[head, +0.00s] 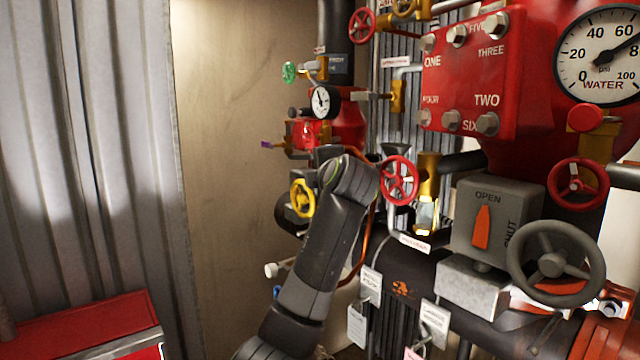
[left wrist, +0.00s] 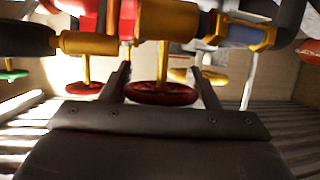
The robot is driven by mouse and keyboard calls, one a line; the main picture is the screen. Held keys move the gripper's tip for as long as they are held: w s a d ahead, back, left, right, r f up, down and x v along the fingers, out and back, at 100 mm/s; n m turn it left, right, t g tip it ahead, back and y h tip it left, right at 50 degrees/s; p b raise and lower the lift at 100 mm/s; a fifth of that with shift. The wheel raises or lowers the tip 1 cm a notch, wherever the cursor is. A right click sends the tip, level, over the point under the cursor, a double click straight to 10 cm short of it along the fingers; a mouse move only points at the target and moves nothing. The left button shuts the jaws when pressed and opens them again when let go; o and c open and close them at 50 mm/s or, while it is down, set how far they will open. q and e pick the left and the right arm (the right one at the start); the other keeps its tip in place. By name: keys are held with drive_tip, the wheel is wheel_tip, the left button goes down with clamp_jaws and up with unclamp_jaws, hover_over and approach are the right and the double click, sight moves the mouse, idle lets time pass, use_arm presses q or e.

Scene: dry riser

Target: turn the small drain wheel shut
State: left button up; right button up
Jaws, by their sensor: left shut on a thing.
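A small red handwheel (head: 399,181) sits on a brass valve (head: 428,178) beside a sight glass, right of my left arm's wrist in the head view. In the left wrist view, a red wheel (left wrist: 162,93) on a brass stem lies between the two dark fingers of my left gripper (left wrist: 160,70). The fingers are shut on the wheel's rim, one on each side. In the head view my own arm hides the left gripper. The wheel's turned position cannot be told. My right gripper is in neither view.
A large grey handwheel (head: 553,264) and a grey OPEN/SHUT box (head: 497,222) stand to the right. A yellow handwheel (head: 302,199) is just left of my arm. Tags and padlocks (head: 358,325) hang below. A red toolbox (head: 85,325) stands lower left.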

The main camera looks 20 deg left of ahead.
use_arm(q)
drive_tip(key=shift+f, duration=0.15)
drive_tip(key=o, duration=0.8)
drive_tip(key=shift+c, duration=0.2)
drive_tip(key=shift+o, duration=1.1)
drive_tip(key=shift+s+d, duration=0.15)
